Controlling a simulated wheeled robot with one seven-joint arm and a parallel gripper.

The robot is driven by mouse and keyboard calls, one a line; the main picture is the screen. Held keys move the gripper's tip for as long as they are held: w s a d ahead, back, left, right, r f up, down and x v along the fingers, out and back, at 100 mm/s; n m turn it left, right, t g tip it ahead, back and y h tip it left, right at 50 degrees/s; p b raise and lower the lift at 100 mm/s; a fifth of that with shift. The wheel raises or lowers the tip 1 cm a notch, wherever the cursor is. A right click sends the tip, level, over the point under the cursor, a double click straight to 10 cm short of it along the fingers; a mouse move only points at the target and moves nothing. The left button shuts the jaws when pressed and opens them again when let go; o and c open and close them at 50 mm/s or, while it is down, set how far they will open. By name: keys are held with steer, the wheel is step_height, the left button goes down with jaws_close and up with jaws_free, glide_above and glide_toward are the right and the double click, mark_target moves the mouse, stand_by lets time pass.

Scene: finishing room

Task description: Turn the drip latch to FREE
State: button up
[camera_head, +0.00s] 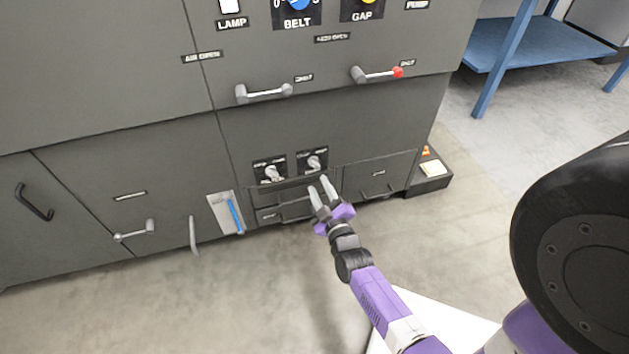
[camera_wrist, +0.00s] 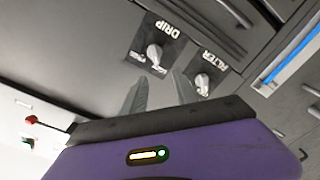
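The drip latch (camera_wrist: 154,54) is a pale metal knob on a black plate with a DRIP label, which appears upside down in the wrist view. In the head view it is the right one of two small latches (camera_head: 314,162) low on the dark machine. My gripper (camera_head: 319,186) is just below it in that view, its two grey fingers apart and empty. In the wrist view the fingertips (camera_wrist: 160,76) point toward the drip latch, one to each side of its line. Contact is not visible. The latch's pointed-at marking is too small to read.
The filter latch (camera_wrist: 203,83) sits close beside the drip latch, near one finger; it also shows in the head view (camera_head: 271,174). Below them are drawer fronts (camera_head: 290,200). A blue strip (camera_head: 235,216) is to the left. Bar handles (camera_head: 264,92) are above. The floor in front is clear.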

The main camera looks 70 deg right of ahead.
mark_target(314, 166)
steer(key=shift+h, duration=0.3)
steer(key=b+x, duration=0.1)
steer(key=x, duration=0.2)
steer(key=b+x, duration=0.1)
steer(key=x, duration=0.2)
steer(key=s+d+f+b+x, duration=0.1)
steer(key=x, duration=0.2)
steer(key=shift+w+d, duration=0.15)
jaws_close()
